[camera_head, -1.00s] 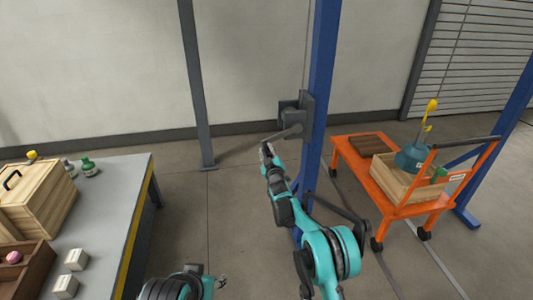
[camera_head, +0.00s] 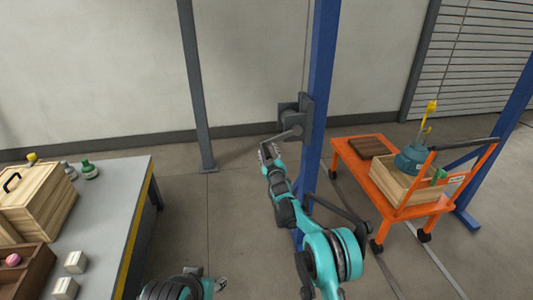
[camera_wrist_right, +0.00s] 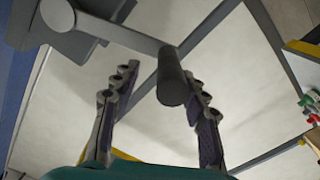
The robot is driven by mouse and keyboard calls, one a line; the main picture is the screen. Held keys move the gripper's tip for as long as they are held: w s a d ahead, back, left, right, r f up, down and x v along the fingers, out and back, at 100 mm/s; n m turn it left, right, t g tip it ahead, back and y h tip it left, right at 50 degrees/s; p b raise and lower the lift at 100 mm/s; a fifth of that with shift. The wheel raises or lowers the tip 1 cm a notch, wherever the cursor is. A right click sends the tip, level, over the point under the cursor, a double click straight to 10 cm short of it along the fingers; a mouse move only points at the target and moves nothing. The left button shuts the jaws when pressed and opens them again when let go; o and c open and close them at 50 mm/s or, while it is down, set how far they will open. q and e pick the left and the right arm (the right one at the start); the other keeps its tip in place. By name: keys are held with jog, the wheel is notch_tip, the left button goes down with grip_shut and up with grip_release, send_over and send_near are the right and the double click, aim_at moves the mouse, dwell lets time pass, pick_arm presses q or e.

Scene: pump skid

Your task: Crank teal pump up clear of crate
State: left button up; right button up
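The teal pump (camera_head: 410,160) sits partly inside the wooden crate (camera_head: 405,190) on the orange cart, its lower part hidden by the crate wall. A yellow hook (camera_head: 430,108) is above it. The winch (camera_head: 296,112) is on the blue post, and its crank arm (camera_head: 283,136) points left. In the right wrist view, the dark crank handle (camera_wrist_right: 172,82) lies between the fingers of my right gripper (camera_wrist_right: 160,88), which are spread apart, with a clear gap on the left. My right gripper (camera_head: 270,153) is at the handle's end. My left gripper (camera_head: 221,283) is low in the head view, too small to read.
The blue post (camera_head: 318,90) stands close beside my right arm. The orange cart (camera_head: 385,205) with a brown board (camera_head: 372,143) is at right. A grey workbench (camera_head: 115,215) with wooden boxes and bottles is at left.

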jog(key=shift+a, duration=0.15)
jog(key=shift+s, duration=0.35)
jog(key=v, duration=1.1)
jog(key=shift+d, duration=0.25)
jog(key=shift+s, duration=0.1)
